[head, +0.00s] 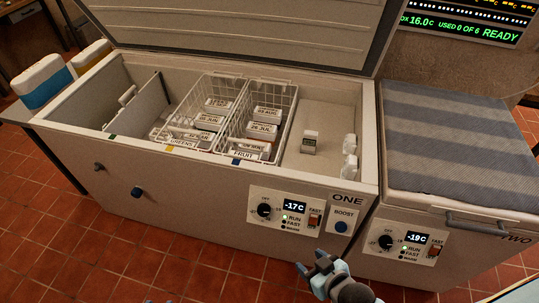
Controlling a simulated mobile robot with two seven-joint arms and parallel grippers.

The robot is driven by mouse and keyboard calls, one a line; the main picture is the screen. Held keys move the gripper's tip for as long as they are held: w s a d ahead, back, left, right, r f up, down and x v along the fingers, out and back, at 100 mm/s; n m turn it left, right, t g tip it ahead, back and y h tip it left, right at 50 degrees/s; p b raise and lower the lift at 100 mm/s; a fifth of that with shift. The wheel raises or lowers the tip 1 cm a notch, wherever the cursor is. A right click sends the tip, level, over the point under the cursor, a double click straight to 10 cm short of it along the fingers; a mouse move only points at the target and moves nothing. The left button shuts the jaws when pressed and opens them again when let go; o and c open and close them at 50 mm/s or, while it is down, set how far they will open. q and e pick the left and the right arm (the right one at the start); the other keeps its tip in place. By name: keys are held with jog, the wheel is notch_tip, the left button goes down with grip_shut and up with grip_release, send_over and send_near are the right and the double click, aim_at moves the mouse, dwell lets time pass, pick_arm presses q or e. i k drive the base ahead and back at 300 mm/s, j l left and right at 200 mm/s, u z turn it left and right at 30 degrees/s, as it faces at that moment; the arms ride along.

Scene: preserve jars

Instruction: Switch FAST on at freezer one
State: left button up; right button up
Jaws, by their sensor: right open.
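Freezer one (230,215) is the white chest with its lid raised, marked ONE. Its control panel (288,230) at the front right has a dial (264,210), a display (294,206) reading -17 C, and RUN, FAST and a third lamp label. The RUN lamp looks lit green. The FAST switch (314,220) is an orange-red rocker under the word FAST; its position is too small to tell. My right gripper (311,266) is open and empty, below the panel and apart from the switch. My left gripper does not show.
A blue BOOST button (341,226) sits just right of the switch. Freezer two (440,262), shut under a grey striped mat (460,140), stands at right with a similar panel. Wire baskets (262,118) of labelled packs are inside freezer one. Tiled floor (110,262) lies in front.

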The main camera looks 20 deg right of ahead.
aim_at(313, 218)
jog(key=z, duration=1.05)
